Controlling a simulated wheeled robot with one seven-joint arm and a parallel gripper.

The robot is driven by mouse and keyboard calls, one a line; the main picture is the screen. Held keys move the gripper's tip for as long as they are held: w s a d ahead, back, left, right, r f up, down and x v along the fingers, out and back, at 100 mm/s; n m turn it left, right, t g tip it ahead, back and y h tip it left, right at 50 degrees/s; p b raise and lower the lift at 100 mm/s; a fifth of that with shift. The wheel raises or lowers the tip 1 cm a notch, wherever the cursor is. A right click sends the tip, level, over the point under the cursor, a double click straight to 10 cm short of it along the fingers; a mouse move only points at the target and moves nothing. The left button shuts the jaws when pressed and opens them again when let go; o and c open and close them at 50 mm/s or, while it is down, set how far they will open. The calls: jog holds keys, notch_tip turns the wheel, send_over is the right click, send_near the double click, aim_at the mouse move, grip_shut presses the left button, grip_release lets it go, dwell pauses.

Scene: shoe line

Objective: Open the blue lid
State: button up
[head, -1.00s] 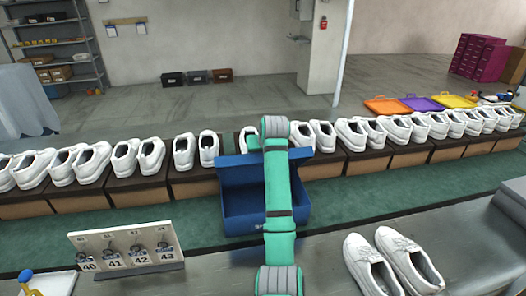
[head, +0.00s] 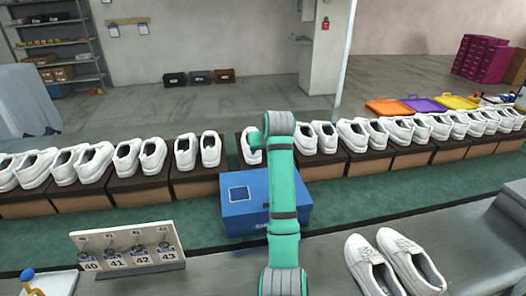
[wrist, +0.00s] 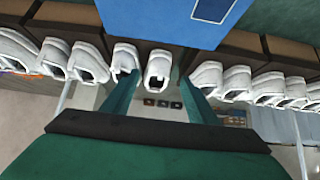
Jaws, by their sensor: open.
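The blue lid (head: 246,192) lies flat and shut on the blue box (head: 240,224), which stands on the green belt in front of the row of shoes. The lid has a dark blue square panel on top. In the wrist view the blue lid (wrist: 150,18) fills the top middle, beyond the fingertips. My gripper (wrist: 159,80) is open and empty, with its two green fingers apart. A white shoe shows between them in the background.
White shoes (head: 153,155) stand in a long row on brown boxes behind the blue box. A rack with numbered tags (head: 127,249) stands at front left. A loose pair of white shoes (head: 410,262) lies on the grey bench at front right.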

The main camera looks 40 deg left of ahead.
jog(key=v, duration=0.7)
dwell(0.5)
